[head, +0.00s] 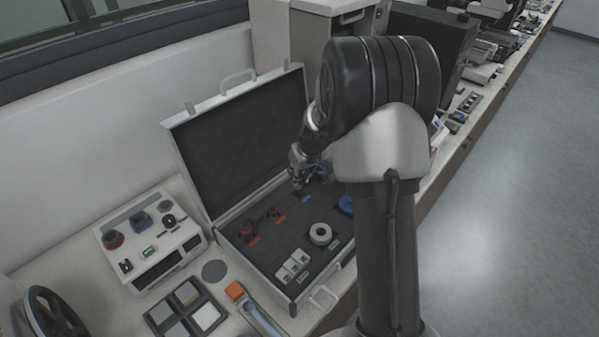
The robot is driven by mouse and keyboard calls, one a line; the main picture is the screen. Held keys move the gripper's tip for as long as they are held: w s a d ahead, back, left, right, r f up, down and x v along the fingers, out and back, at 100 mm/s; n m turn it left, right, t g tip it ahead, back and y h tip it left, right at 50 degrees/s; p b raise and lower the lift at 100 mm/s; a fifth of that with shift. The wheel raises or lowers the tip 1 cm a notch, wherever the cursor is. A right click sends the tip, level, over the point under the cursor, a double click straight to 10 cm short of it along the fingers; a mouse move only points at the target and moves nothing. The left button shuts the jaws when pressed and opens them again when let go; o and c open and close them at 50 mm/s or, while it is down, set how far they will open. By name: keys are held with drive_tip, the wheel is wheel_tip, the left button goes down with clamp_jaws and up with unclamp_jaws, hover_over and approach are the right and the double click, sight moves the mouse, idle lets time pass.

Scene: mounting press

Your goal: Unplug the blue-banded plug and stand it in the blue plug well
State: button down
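My gripper (299,184) is low over the right rear part of the open case (217,224), fingers pointing down. A small bit of blue shows beside its fingers, but I cannot tell whether it is the blue-banded plug. The picture is too small to tell whether the fingers are open or shut. A blue mark (306,198) is on the case's dark insert just below the fingers. The blue plug well itself cannot be made out; my gripper and arm cover part of that area.
Red parts (247,232), a pale ring (321,233) and white blocks (291,266) sit in the case. The raised lid (240,138) stands behind. A white control unit (165,262) and a tray (186,309) are at left.

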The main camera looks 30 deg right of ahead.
sight(300, 184)
drive_tip(key=shift+f, duration=0.2)
drive_tip(key=shift+f+b, duration=0.2)
drive_tip(key=shift+b, duration=0.35)
drive_tip(key=shift+f, duration=0.1)
drive_tip(key=shift+f+b, duration=0.5)
drive_tip(key=shift+b, duration=0.15)
drive_tip(key=shift+f+b, duration=0.3)
drive_tip(key=shift+f, duration=0.05)
drive_tip(key=shift+f+b, duration=0.85)
drive_tip(key=shift+f+b, duration=0.3)
drive_tip(key=shift+b, duration=0.05)
idle(0.5)
drive_tip(key=c, duration=1.4)
unclamp_jaws()
drive_tip(key=shift+c, duration=0.2)
drive_tip(key=shift+o, duration=0.2)
